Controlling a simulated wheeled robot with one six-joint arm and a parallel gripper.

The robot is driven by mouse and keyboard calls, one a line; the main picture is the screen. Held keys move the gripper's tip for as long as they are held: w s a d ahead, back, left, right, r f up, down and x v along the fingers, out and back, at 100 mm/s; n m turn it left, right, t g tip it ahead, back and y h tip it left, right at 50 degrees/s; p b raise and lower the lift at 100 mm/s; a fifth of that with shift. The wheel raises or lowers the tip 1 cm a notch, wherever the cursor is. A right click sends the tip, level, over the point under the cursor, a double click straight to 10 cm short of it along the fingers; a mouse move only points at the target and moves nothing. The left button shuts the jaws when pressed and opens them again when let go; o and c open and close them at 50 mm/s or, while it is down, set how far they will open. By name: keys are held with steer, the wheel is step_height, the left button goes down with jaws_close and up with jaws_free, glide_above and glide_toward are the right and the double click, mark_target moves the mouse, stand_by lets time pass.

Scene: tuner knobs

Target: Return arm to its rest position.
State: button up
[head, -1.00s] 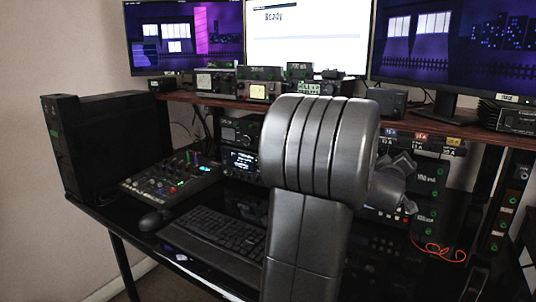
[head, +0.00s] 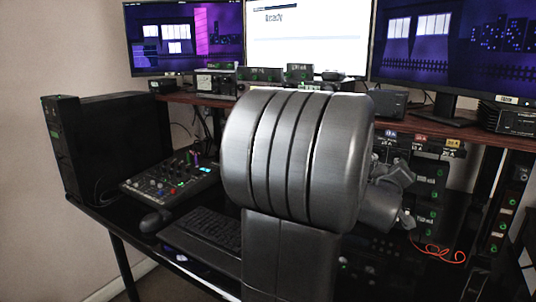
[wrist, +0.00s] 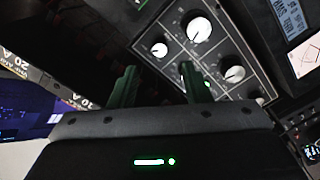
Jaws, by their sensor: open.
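My arm (head: 290,165) fills the middle of the head view, with grey links showing to its right. I cannot make out my gripper in the head view. In the wrist view my gripper (wrist: 160,82) shows two dark green fingers apart, with nothing seen held between them. Beyond the fingers is a dark panel (wrist: 215,52) with white knobs, including a large knob (wrist: 198,29), a smaller knob (wrist: 159,49) and another knob (wrist: 235,74). One finger overlaps the panel in the picture; I cannot tell the gap between them.
The black desk carries a mixer (head: 170,183), a keyboard (head: 207,230), a mouse (head: 155,221) and a black computer case (head: 105,145). Radio gear and a shelf (head: 430,128) stand behind, under several monitors. A red cable (head: 440,252) lies at the right.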

mark_target(397, 161)
steer(key=v, duration=0.7)
steer(key=x, duration=1.4)
steer(key=shift+d+r+n, duration=0.1)
steer(key=shift+n, duration=0.3)
steer(key=shift+s+r+n+p, duration=0.1)
steer(key=shift+n+p, duration=0.6)
steer(key=shift+n, duration=0.1)
steer(key=n+p, duration=0.4)
steer(key=n, duration=0.2)
steer(key=n+p, duration=0.4)
steer(key=p, duration=0.1)
steer(key=shift+n, duration=0.4)
steer(key=shift+n+p, duration=1.4)
steer(key=shift+p, duration=0.05)
steer(key=shift+f, duration=0.25)
